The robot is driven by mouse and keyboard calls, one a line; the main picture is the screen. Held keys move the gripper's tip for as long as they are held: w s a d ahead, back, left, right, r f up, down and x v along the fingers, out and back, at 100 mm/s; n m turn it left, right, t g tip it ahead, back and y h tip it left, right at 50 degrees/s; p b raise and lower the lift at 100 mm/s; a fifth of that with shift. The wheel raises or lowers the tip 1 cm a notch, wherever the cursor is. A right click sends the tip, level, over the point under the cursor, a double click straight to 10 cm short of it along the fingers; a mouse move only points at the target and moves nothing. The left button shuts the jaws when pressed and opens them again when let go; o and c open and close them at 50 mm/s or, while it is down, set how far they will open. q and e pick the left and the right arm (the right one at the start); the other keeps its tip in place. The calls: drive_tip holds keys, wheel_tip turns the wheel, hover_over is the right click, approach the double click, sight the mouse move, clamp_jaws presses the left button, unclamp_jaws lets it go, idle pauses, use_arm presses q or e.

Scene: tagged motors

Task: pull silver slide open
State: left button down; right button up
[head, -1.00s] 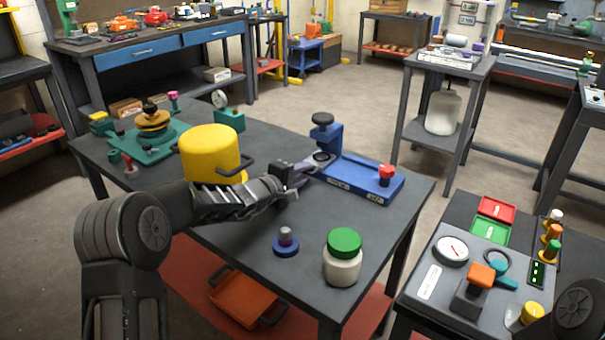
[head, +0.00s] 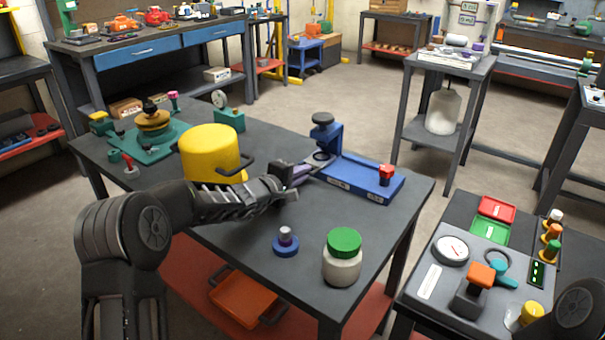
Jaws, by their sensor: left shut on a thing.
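The blue fixture (head: 358,177) with a dark round knob on its upright and a red knob at its right end stands near the table's far right edge. The silver slide (head: 306,168) sticks out of the left side of its upright, toward my left gripper. My left gripper (head: 286,175) is shut on the slide's outer end, low over the table. The fingers and my wrist hide the gripped end. My right gripper is not in view.
A yellow pot (head: 208,153) stands close behind my left forearm. A white jar with a green lid (head: 343,257) and a small blue-based peg (head: 286,243) stand nearer the front. Bare tabletop lies between them and my left gripper.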

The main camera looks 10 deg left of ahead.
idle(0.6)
use_arm(q)
drive_tip(key=shift+s+a+f+b, duration=0.1)
drive_tip(key=shift+s+f+b, duration=0.1)
drive_tip(key=shift+b, duration=0.1)
drive_tip(key=b+v, duration=0.2)
drive_tip(key=v, duration=0.1)
drive_tip(key=f+b+v, duration=0.1)
drive_tip(key=b+v, duration=0.3)
drive_tip(key=v, duration=0.1)
drive_tip(key=shift+s+a+f, duration=0.25)
drive_tip(key=shift+s+f, duration=0.05)
drive_tip(key=shift+s, duration=0.2)
drive_tip(key=shift+s+r, duration=0.1)
drive_tip(key=shift+s, duration=0.1)
drive_tip(key=c, duration=1.5)
unclamp_jaws()
drive_tip(key=shift+c, duration=0.2)
drive_tip(key=v, duration=0.7)
drive_tip(key=shift+s+a, duration=0.1)
drive_tip(key=shift+s, duration=0.25)
